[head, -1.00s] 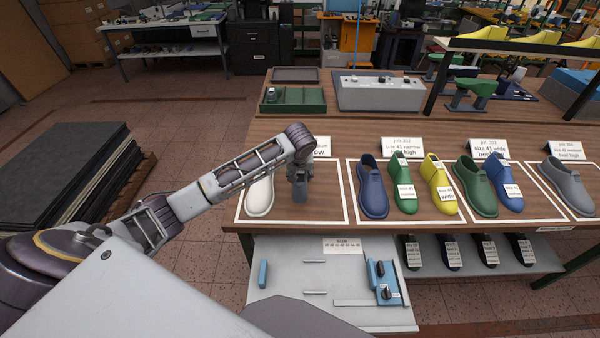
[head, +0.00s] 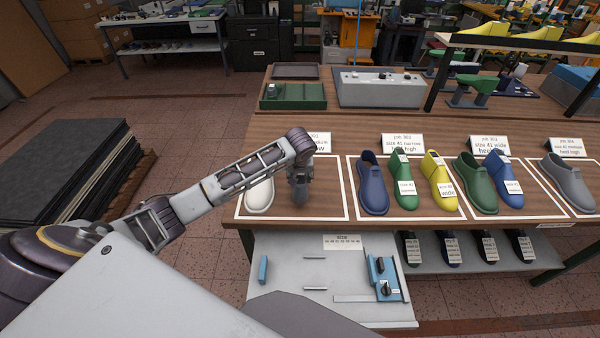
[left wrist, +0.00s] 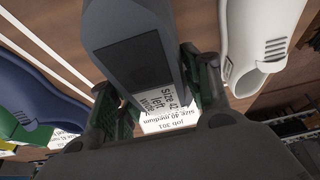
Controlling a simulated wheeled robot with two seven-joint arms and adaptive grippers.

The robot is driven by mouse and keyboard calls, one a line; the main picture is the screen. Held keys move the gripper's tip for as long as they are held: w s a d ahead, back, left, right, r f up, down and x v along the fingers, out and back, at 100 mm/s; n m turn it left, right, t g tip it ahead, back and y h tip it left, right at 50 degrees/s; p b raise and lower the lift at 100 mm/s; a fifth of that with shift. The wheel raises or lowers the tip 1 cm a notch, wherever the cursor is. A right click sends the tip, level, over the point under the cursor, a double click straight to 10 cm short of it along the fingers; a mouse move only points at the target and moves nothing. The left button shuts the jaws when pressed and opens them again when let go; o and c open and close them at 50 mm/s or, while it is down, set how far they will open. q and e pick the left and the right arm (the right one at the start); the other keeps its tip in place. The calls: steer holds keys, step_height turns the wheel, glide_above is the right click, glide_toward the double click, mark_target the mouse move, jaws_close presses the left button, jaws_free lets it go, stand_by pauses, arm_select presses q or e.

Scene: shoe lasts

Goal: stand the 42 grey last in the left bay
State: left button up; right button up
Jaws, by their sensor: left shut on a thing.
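The grey last (left wrist: 130,50) is held in my left gripper (left wrist: 155,92); its label reads size 42, left, wide. The green fingers press on both sides of it in the left wrist view. In the head view my left gripper (head: 300,190) is over the right half of the leftmost white-outlined bay (head: 335,214), pointing down. The last is mostly hidden there by the gripper, and I cannot tell whether it touches the table. A white shoe (head: 260,196) stands in the same bay, to the left. My right gripper is not in view.
A job 301 card (head: 322,143) stands behind the bay. A blue shoe (head: 372,185) and green and yellow lasts stand in the bay to the right. A grey shoe (head: 567,186) is at far right. A grey shelf with blue fixtures (head: 385,280) lies below the front edge.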

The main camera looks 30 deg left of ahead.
arm_select(q)
steer(key=shift+f, duration=1.75)
steer(key=shift+f, duration=0.25)
stand_by(0.3)
steer(key=o, duration=1.6)
steer(key=shift+o, duration=0.2)
steer(key=shift+s+f, duration=0.1)
steer(key=shift+f, duration=0.05)
steer(key=shift+v, duration=6.1)
